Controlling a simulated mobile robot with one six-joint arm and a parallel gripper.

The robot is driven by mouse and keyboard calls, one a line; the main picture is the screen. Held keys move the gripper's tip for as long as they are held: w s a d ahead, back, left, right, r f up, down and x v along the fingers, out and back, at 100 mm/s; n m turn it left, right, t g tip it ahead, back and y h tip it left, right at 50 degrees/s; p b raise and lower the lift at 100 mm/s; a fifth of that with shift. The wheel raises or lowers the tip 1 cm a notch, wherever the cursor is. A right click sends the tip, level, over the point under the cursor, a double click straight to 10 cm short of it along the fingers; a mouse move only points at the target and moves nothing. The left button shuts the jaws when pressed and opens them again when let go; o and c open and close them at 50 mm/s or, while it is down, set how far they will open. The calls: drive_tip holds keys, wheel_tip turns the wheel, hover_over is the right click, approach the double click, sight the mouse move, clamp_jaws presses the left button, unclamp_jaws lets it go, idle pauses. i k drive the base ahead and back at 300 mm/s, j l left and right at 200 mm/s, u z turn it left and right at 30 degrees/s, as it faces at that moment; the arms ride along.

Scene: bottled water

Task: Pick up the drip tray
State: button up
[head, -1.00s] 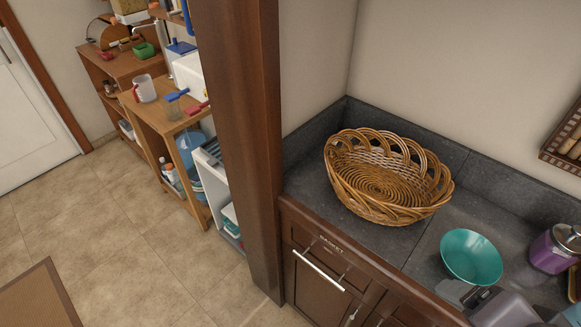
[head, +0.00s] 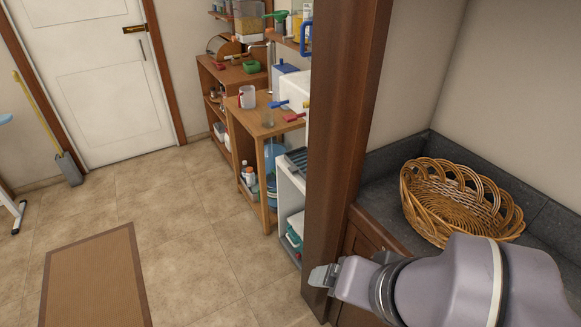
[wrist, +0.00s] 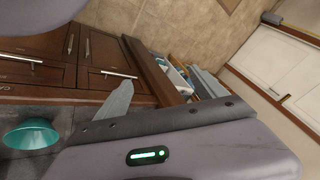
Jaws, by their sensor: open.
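A dark grey slatted piece (head: 297,159), which looks like the drip tray, sits on the front of the white dispenser body, below the blue and red taps (head: 288,110). The wooden post partly hides it. My gripper (head: 325,277) is in front of the post at the lower middle, well nearer to me than the slatted piece and apart from it. In the wrist view my gripper (wrist: 165,88) has its two grey fingers spread with nothing held. The slatted piece cannot be made out in the wrist view.
The wooden post (head: 343,120) stands between the dispenser and the dark counter with a wicker basket (head: 455,205). A wooden stand (head: 258,125) with a jug is left of the dispenser. Open tiled floor and a brown mat (head: 97,275) lie left. A teal bowl (wrist: 30,135) shows in the wrist view.

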sight(297, 157)
drive_tip(key=i+j+z, duration=0.1)
drive_tip(key=i+j, duration=0.15)
drive_tip(key=i+j+z, duration=0.15)
drive_tip(key=j, duration=0.3)
drive_tip(key=i+j+z, duration=0.1)
drive_tip(key=i+j, duration=0.2)
drive_tip(key=i+j+z, duration=0.15)
drive_tip(key=j, duration=0.3)
drive_tip(key=i+j+z, duration=0.1)
drive_tip(key=i+j, duration=0.15)
drive_tip(key=j, duration=0.2)
drive_tip(key=i+j+z, duration=0.1)
drive_tip(key=j, duration=0.35)
drive_tip(key=i+j+z, duration=0.15)
drive_tip(key=j, duration=0.3)
drive_tip(key=i+j+z, duration=0.1)
drive_tip(key=j, duration=0.35)
drive_tip(key=i, duration=0.1)
